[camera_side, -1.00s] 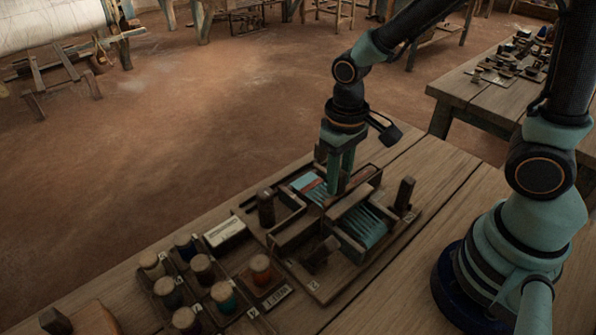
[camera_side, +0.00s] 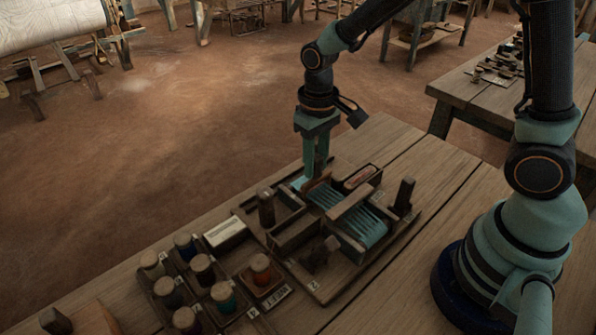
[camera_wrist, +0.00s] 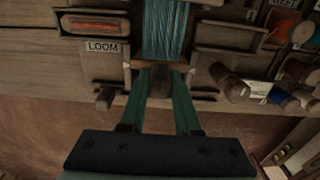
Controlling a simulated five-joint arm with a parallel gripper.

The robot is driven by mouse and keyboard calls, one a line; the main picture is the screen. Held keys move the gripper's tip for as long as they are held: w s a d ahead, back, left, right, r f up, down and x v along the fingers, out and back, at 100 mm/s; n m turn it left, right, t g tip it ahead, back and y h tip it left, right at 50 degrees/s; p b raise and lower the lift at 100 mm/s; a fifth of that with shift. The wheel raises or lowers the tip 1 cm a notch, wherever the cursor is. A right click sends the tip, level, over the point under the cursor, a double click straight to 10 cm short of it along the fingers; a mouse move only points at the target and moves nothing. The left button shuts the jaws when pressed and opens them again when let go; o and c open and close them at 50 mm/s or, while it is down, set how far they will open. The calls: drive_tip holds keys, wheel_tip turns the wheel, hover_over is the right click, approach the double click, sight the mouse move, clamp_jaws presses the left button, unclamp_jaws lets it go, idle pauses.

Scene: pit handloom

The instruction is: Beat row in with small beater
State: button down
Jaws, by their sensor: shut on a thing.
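The small loom stands on the wooden bench, with teal warp threads (camera_side: 365,229) stretched along its frame; they also show in the wrist view (camera_wrist: 165,30). My gripper (camera_side: 318,175) is low at the far end of the loom, pointing down. Its green fingers are shut on the dark handle of the small beater (camera_wrist: 160,80). In the wrist view, the beater's thin brown bar lies across the end of the warp, between the loom's sides. I cannot tell whether its edge touches the woven row, which the fingers and beater partly hide.
A shuttle with red thread (camera_wrist: 95,24) lies in a holder beside the warp, near the LOOM label (camera_wrist: 102,46). Dark posts (camera_side: 404,196) stand at the loom's corners. Several thread spools (camera_side: 202,268) stand in a rack at the front left. Bare bench lies right of the loom.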

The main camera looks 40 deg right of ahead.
drive_tip(key=shift+w, duration=0.8)
drive_tip(key=shift+s, duration=0.1)
drive_tip(key=s, duration=0.6)
drive_tip(key=c, duration=0.6)
unclamp_jaws()
drive_tip(key=shift+s, duration=0.25)
drive_tip(key=shift+r, duration=0.1)
wheel_tip(320, 180, up, 6)
drive_tip(key=shift+r, duration=0.2)
